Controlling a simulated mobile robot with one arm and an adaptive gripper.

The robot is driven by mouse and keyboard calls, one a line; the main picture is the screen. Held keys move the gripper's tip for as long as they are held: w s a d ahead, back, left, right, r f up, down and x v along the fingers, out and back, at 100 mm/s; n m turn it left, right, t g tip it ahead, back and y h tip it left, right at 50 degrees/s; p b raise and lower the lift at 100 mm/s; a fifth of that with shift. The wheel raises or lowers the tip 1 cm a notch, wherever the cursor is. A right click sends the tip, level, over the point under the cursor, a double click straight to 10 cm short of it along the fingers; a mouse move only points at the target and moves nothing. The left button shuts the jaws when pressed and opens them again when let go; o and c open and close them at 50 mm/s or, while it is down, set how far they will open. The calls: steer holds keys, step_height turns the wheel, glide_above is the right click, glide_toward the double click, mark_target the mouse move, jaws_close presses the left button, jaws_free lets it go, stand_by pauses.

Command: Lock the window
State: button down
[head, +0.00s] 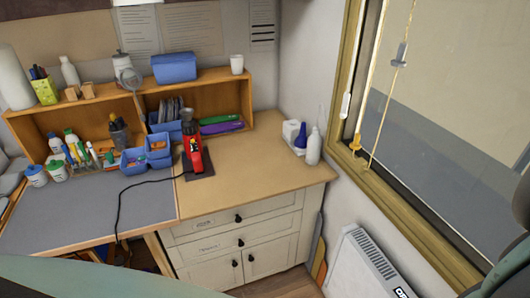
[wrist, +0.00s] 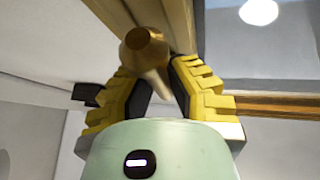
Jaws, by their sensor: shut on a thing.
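The window (head: 450,130) stands on the right in the head view, with a wooden frame (head: 352,50). A small gold latch piece (head: 356,144) sits low on the frame. In the wrist view, a brass-coloured handle (wrist: 147,48) with a round end hangs beside a wooden bar (wrist: 178,25). My gripper (wrist: 162,78), with yellow stepped fingers, is shut on this handle, one finger on each side. The fingertips' contact is partly hidden behind the handle. My gripper does not show in the head view. Whether the window is locked cannot be told.
A wooden worktop (head: 250,165) with drawers stands left of the window. It holds a red tool (head: 194,150), blue bins and white bottles (head: 314,147). A white heater (head: 362,270) is below the window. A cord (head: 390,90) hangs before the glass.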

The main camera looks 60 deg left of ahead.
steer(key=shift+d+n+t+y+b, duration=0.3)
steer(key=shift+n+y+b, duration=0.3)
steer(key=shift+n, duration=0.3)
steer(key=shift+d+n+t+y+b, duration=0.15)
steer(key=shift+n+t+y+b, duration=0.25)
steer(key=shift+n+b, duration=0.4)
steer(key=shift+r, duration=0.1)
steer(key=c, duration=0.9)
jaws_free()
steer(key=shift+d, duration=0.1)
steer(key=shift+s, duration=0.1)
steer(key=v, duration=1.2)
